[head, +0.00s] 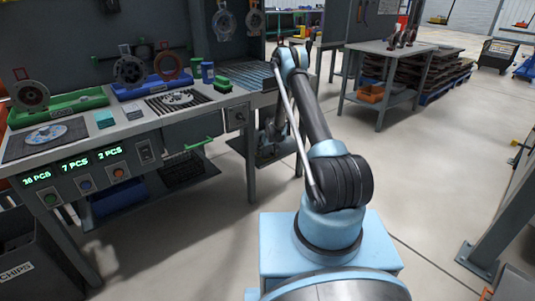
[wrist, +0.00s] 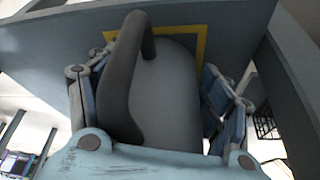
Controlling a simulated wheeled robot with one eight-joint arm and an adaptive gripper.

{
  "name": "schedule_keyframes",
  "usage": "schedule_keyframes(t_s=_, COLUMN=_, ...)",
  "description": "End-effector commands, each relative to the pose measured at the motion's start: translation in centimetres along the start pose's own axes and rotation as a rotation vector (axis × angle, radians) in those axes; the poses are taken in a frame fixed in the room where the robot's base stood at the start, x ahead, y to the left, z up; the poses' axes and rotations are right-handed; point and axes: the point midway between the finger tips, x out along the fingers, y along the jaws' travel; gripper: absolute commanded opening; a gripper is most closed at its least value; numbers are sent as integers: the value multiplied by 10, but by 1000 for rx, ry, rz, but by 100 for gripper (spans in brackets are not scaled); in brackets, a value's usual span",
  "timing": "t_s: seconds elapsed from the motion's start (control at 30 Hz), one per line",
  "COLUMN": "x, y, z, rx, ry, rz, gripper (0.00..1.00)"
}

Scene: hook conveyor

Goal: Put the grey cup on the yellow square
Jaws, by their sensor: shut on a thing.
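The grey cup (wrist: 176,100), with a thick dark handle (wrist: 119,95), fills the middle of the wrist view. My gripper (wrist: 158,82) is shut on it, with blue-grey fingers on both sides of the cup body. The yellow square (wrist: 202,40) shows as a yellow outline on a dark grey surface behind the cup. The cup covers much of it, and I cannot tell whether they touch. In the head view my arm reaches away to the far part of the scene; the gripper, cup and square cannot be made out there.
A workbench (head: 130,128) with dials, green and blue trays and lit counters stands at the left in the head view. Another table (head: 390,48) with an orange bin (head: 370,93) stands at the back right. Open floor (head: 430,165) lies at the right.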

Motion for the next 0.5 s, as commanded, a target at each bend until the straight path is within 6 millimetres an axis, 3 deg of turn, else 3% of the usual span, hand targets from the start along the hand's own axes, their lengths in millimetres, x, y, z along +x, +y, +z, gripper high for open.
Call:
schedule_keyframes(t_s=0.4, x=6, y=0, z=-1, rx=1, ry=0, rz=0, gripper=42)
schedule_keyframes(t_s=0.43, x=6, y=1, z=-1, rx=1, ry=0, rz=0, gripper=77)
schedule_keyframes(t_s=0.5, x=6, y=1, z=-1, rx=1, ry=0, rz=0, gripper=92)
